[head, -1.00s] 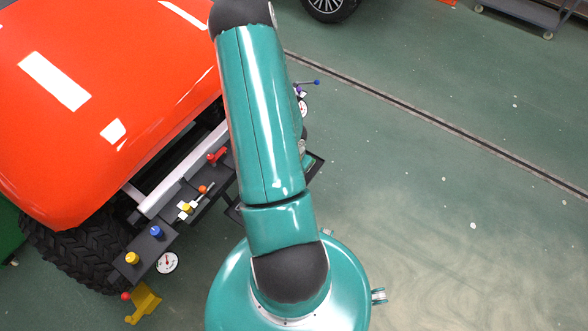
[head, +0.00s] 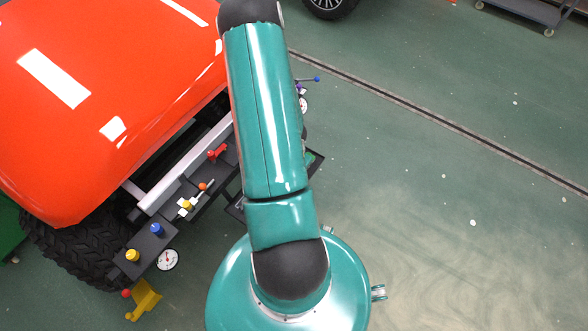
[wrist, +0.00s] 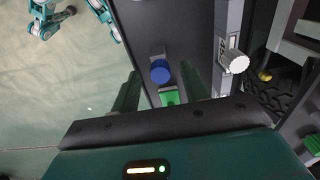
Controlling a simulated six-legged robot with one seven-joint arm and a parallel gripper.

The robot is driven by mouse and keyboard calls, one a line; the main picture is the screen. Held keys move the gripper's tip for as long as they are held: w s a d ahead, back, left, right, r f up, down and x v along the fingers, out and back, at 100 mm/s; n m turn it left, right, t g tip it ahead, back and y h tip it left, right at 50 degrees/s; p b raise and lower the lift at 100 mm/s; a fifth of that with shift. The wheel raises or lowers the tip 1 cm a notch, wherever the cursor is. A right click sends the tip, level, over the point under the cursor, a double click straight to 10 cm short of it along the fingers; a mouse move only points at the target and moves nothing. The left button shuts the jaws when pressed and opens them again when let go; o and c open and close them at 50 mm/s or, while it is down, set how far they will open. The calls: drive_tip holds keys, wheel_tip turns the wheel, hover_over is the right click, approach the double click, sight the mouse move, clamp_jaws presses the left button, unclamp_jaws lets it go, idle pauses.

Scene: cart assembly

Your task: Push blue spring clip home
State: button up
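A round blue piece (wrist: 160,72) sits on a dark panel in the wrist view, with a small grey block behind it; I take it for the blue spring clip. My gripper (wrist: 158,80) has its two dark green fingers apart, one on each side in the picture, with the blue piece showing between them. Whether they touch it, and how far it is seated, I cannot tell. A bright green block (wrist: 169,98) lies just below it, partly hidden by the gripper body. In the head view my arm hides the gripper and the blue piece.
A white ribbed knob (wrist: 234,63) stands right of the fingers. In the head view, a blue knob (head: 157,230), a yellow knob (head: 132,255) and a red handle (head: 217,152) stand along the dark front of the orange-hooded cart (head: 100,100). Open floor lies right.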

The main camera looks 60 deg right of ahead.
wheel_tip(320, 180, up, 14)
idle(0.6)
drive_tip(key=shift+a, duration=0.1)
drive_tip(key=w+a+r+n+t+y, duration=0.1)
drive_tip(key=w+a+r+n+t, duration=0.2)
drive_tip(key=w+a+r+n, duration=0.95)
drive_tip(key=s+a+r+n+t, duration=0.2)
drive_tip(key=a+r+n, duration=0.5)
drive_tip(key=a+r, duration=1.4)
drive_tip(key=shift+a+r+t+h, duration=0.3)
drive_tip(key=shift+a+h, duration=0.1)
drive_tip(key=shift+a, duration=0.8)
